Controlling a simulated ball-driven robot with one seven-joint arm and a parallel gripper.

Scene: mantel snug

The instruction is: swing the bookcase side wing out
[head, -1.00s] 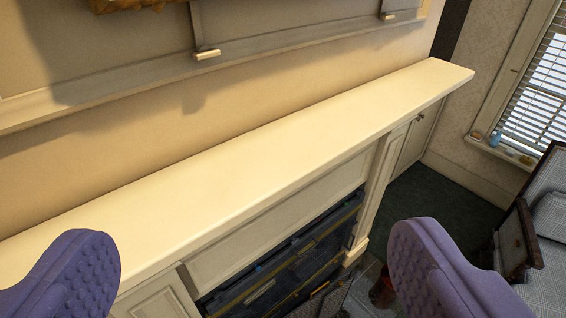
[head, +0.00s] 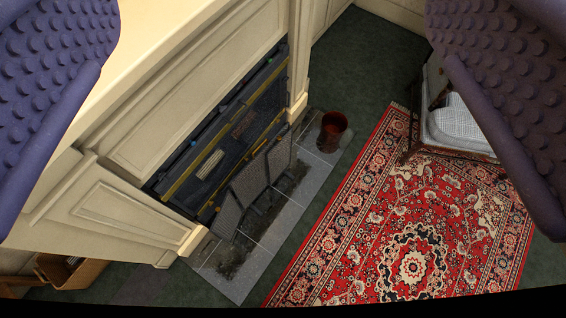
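No bookcase or side wing can be made out in the current head view. My gripper (head: 281,120) shows as two purple studded fingers, one at the left edge and one at the right edge. They are wide apart with nothing held between them. The view between them looks down at a fireplace surround and the floor.
The cream fireplace surround (head: 122,212) fills the left. A folding mesh screen (head: 250,182) stands on the grey hearth (head: 243,270). A red bucket (head: 332,130) stands beyond. A patterned rug (head: 405,235), armchair (head: 462,125) and brown box (head: 75,272) occupy floor; green carpet lies around.

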